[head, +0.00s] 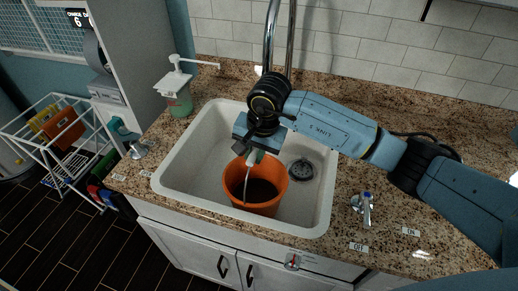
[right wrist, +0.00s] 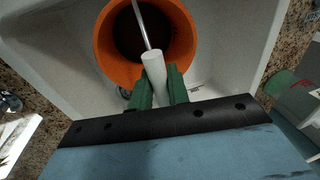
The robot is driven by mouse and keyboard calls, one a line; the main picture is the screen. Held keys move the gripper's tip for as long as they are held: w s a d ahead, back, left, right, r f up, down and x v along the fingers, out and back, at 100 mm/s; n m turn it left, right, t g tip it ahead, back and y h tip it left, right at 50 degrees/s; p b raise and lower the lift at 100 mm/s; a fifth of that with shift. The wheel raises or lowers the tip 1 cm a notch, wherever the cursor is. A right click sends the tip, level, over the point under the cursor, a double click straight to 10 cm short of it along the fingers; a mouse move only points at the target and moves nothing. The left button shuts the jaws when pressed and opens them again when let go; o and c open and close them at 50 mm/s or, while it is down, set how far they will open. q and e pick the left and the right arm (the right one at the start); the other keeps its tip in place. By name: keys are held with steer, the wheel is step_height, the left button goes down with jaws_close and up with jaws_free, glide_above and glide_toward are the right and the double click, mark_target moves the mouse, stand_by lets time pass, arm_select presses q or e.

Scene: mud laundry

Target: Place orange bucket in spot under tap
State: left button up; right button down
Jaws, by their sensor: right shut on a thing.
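The orange bucket (head: 257,199) is in the white sink basin (head: 180,170), upright and toward the front middle. I cannot tell whether its base touches the sink floor. My right gripper (head: 254,156) is above the bucket, shut on the white grip of its wire handle. In the right wrist view, the green fingers of my right gripper (right wrist: 162,82) are on either side of the white handle grip (right wrist: 154,68), with the bucket (right wrist: 107,45) beyond. The chrome tap (head: 271,35) rises behind the sink; its spout end is out of view. My left gripper is not in view.
The drain (head: 301,170) is right of the bucket. Tap levers stand at the left (head: 138,149) and right (head: 365,208) of the sink. A green soap dispenser (head: 180,100) stands at the back left. A white wire rack (head: 62,140) is on the far left.

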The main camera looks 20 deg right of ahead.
steer(key=shift+f, duration=0.65)
steer(key=w+d, duration=0.1)
steer(key=w+d+p, duration=0.1)
steer(key=w, duration=0.1)
steer(key=shift+w+d+f, duration=0.1)
steer(key=shift+w+f, duration=0.05)
steer(key=shift+f, duration=0.6)
steer(key=shift+f, duration=0.1)
steer(key=c, duration=1.3)
jaws_free()
steer(key=shift+c, duration=0.2)
